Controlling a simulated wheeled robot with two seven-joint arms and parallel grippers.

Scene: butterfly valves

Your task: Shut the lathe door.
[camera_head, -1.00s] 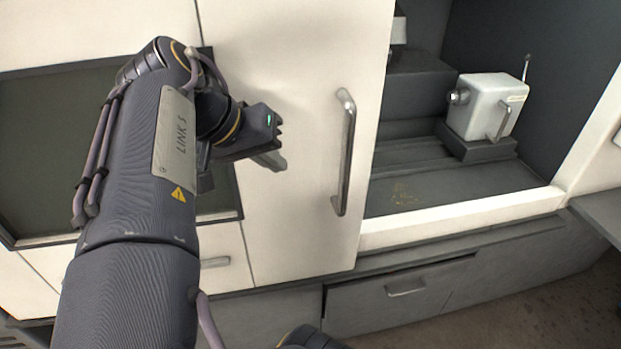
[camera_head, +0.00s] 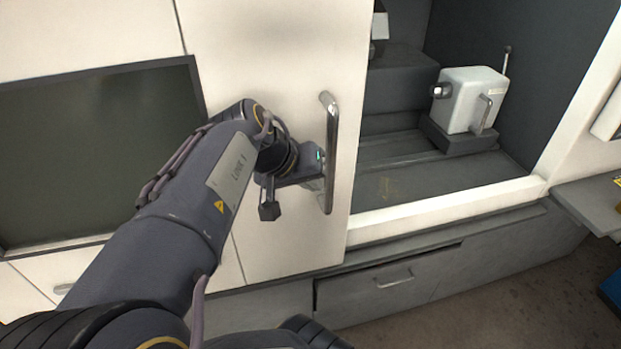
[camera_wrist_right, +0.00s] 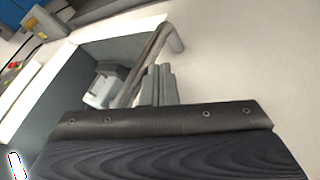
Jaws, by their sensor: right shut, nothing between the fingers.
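The lathe door (camera_head: 270,60) is a white panel, and the opening to its right shows the dark lathe interior. Its upright metal bar handle (camera_head: 331,150) is near the door's right edge. My right gripper (camera_head: 318,184) is beside the lower half of the handle, on its left, with its fingertips partly hidden behind or close to the bar. In the right wrist view the fingers (camera_wrist_right: 160,85) are together and empty, and the handle (camera_wrist_right: 150,62) passes just to their left. I cannot tell whether they touch it. My left gripper is not in view.
A grey-white tailstock block (camera_head: 470,98) stands inside the opening. A white sill (camera_head: 440,207) runs along its bottom, with a grey drawer (camera_head: 390,283) below. A dark screen panel (camera_head: 90,150) is at left. A grey shelf (camera_head: 592,200) juts out at right.

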